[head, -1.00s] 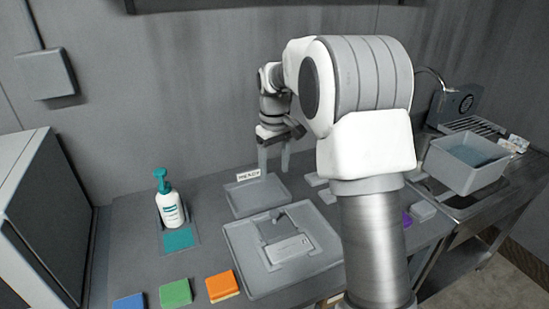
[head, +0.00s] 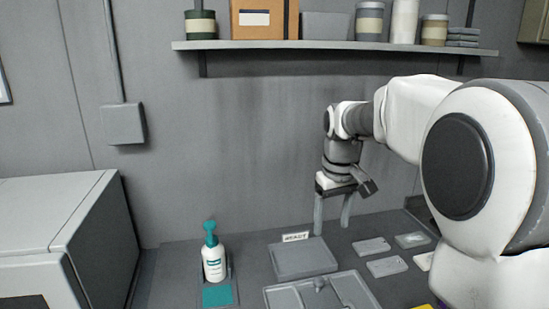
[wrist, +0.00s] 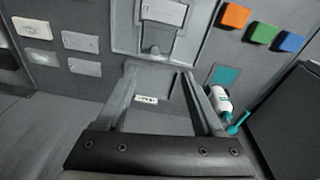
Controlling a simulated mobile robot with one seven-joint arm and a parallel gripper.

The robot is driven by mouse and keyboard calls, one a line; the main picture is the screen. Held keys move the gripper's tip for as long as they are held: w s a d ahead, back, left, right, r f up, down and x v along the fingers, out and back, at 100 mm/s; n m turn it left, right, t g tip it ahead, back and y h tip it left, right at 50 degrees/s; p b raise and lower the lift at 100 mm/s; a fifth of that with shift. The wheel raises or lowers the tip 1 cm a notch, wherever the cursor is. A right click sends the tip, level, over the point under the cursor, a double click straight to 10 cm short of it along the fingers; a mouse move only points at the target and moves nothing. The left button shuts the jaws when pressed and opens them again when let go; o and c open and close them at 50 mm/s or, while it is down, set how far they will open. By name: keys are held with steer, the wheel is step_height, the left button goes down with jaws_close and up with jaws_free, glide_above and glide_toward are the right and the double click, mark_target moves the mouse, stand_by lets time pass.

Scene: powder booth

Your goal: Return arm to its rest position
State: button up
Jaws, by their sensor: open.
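My gripper (head: 332,228) is open and points down near the back wall. In the head view it appears just behind and right of a shallow grey tray (head: 303,262) with a small white label (head: 295,237). In the wrist view the two fingers of my gripper (wrist: 158,74) stand wide apart with nothing between them. The labelled tray (wrist: 168,92) shows beyond and between the fingers, clear of them as far as I can tell. My arm reaches in from the right of the head view, bent at the elbow.
A white pump bottle (head: 214,262) with a teal top stands left of the tray. A larger grey tray (head: 285,297) lies in front. Several flat plates (head: 371,246) lie to the right. A loaded shelf (head: 330,45) spans the wall above. A grey cabinet (head: 105,240) stands left.

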steer(key=s+m+t, duration=0.3)
steer(key=s+t, duration=0.1)
steer(key=s, duration=2)
steer(key=shift+s+r+m, duration=0.25)
steer(key=shift+r+m, duration=0.05)
steer(key=shift+r, duration=0.05)
steer(key=shift+a, duration=0.15)
